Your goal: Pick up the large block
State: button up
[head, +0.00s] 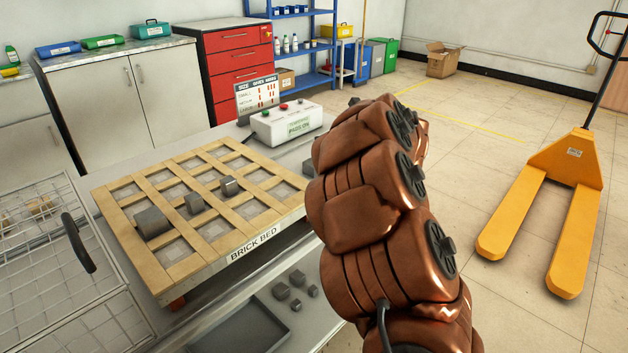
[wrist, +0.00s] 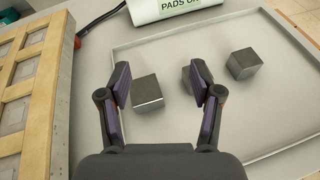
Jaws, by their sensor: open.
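In the wrist view, my gripper (wrist: 166,85) is open, with its fingers apart and pointing at a shallow grey tray (wrist: 185,40). A dark grey metal block (wrist: 147,93) shows between the fingers, nearer the left one; no grip on it is visible. A second block (wrist: 186,80) is partly hidden by the right finger. A third block (wrist: 243,63) lies right of the fingers and looks about as big as the first. I cannot tell which is the large one. In the head view, my arm hides the gripper and most of this tray.
The wooden brick bed (head: 183,254) holds a larger block (head: 152,222), a middle one (head: 194,203) and a small one (head: 229,186). The control box (head: 287,123) stands behind. A wire cover (head: 60,260) is left. Several blocks (head: 281,291) lie on the lower shelf.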

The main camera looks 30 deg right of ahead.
aim_at(308, 162)
jog(key=f+n+y, duration=0.1)
jog(key=f, duration=0.1)
jog(key=a+f+n+y, duration=0.1)
jog(key=f, duration=0.1)
jog(key=s+a+f+n+y+b, duration=0.1)
jog(key=f, duration=0.1)
jog(key=shift+a+n+g, duration=0.15)
jog(key=shift+n+g, duration=0.15)
jog(key=shift+g, duration=0.1)
jog(key=shift+x, duration=3.85)
jog(key=shift+c, duration=0.2)
grip_shut()
